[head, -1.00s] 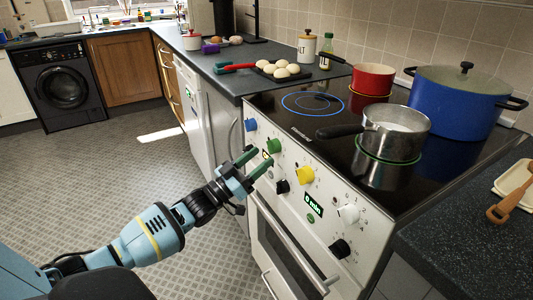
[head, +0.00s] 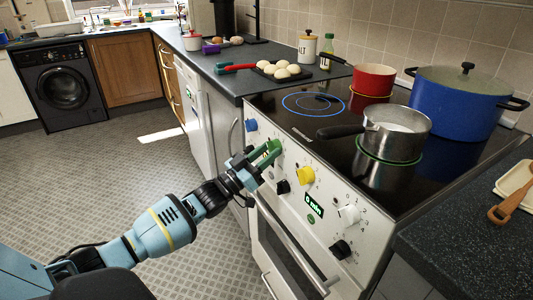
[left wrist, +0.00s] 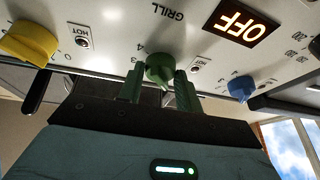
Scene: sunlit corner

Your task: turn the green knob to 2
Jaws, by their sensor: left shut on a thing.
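The green knob (head: 274,146) is on the sloped white front panel of the cooker, between the blue knob and the yellow knob. My left gripper (head: 266,154) has its green fingers at the knob and is shut on it. In the left wrist view, upside down, the green knob (left wrist: 158,66) sits between the two fingers (left wrist: 158,88). Printed numbers 3 and 4 show beside it. The knob's pointer is too unclear to read its setting. My right gripper is not in view.
The blue knob (head: 251,125), yellow knob (head: 306,175), black knob (head: 283,187) and white knob (head: 349,214) are close by. A saucepan (head: 396,135), a red pot (head: 373,80) and a blue pot (head: 460,100) stand on the hob. The floor at left is clear.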

